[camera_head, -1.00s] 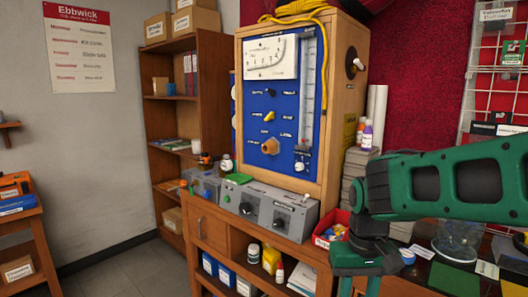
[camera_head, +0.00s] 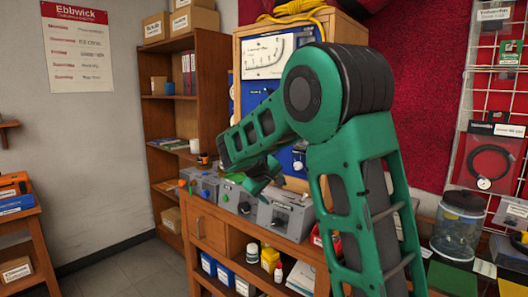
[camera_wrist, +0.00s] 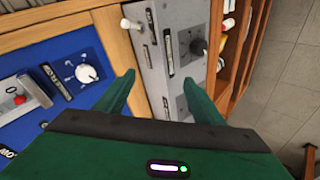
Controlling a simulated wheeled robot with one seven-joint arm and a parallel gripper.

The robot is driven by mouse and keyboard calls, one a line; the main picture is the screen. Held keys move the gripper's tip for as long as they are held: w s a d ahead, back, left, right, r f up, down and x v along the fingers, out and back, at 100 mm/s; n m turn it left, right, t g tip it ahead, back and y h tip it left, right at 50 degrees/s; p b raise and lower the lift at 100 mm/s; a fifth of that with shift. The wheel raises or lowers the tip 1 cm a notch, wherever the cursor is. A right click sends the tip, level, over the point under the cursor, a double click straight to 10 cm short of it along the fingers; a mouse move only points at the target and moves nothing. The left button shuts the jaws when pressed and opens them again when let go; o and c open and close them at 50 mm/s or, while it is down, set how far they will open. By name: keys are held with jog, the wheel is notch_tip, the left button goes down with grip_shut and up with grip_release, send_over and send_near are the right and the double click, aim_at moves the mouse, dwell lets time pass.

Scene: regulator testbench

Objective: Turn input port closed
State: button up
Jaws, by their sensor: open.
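The test bench has a blue panel (camera_wrist: 62,72) and a row of grey control boxes (camera_head: 285,215) on its shelf. A second dark knob is partly covered by my right finger. A white knob (camera_wrist: 87,73) is on the blue panel. I cannot tell which control is the input port. My gripper (camera_wrist: 159,79) is open and empty over the grey box, with its fingers apart. In the head view my gripper (camera_head: 262,180) hangs just above the boxes.
A small white-tipped lever (camera_wrist: 127,24) sticks up near the grey box. Bottles and boxes fill the shelf below (camera_head: 250,262). A glass jar (camera_head: 459,225) stands on the right. The floor at left is clear.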

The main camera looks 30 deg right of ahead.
jog(key=w+a+r+n+h, duration=0.35)
jog(key=w+r+h, duration=0.55)
jog(key=w+r, duration=0.3)
jog(key=shift+m+t, duration=0.4)
jog(key=shift+m, duration=0.05)
jog(key=x, duration=1.1)
jog(key=shift+w+f, duration=0.2)
jog(key=shift+f, duration=0.2)
jog(key=shift+a, duration=0.1)
jog(key=shift+c, duration=0.5)
jog(key=c, duration=0.9)
